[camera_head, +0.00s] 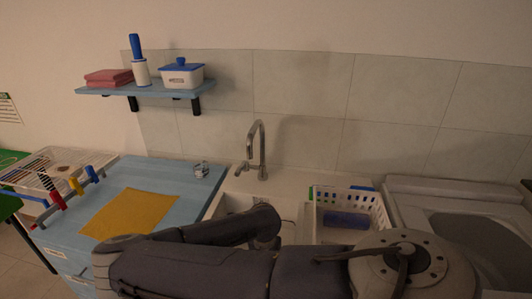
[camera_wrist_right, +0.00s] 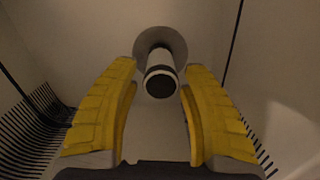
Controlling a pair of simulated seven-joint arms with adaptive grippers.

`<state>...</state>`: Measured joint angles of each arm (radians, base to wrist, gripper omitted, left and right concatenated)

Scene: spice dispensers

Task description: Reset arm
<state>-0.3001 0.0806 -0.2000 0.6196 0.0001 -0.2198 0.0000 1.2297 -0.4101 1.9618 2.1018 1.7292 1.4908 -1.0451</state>
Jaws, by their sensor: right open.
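My right gripper (camera_wrist_right: 160,66) shows in the right wrist view with its two yellow fingers spread apart. Beyond the gap between the fingertips is a short pale cylinder with a dark end (camera_wrist_right: 160,82), set on a round grey disc. Neither finger visibly touches it, and I cannot tell what it is. In the head view my dark grey arm lies across the foreground in front of the sink (camera_head: 232,204), and its gripper cannot be made out. My left gripper is not in view.
A steel faucet (camera_head: 257,150) rises behind the sink. A white basket (camera_head: 352,208) stands right of it. A yellow cloth (camera_head: 130,212) lies on the blue counter (camera_head: 190,172). A wire rack (camera_head: 45,168) is at left. A wall shelf (camera_head: 130,90) holds containers.

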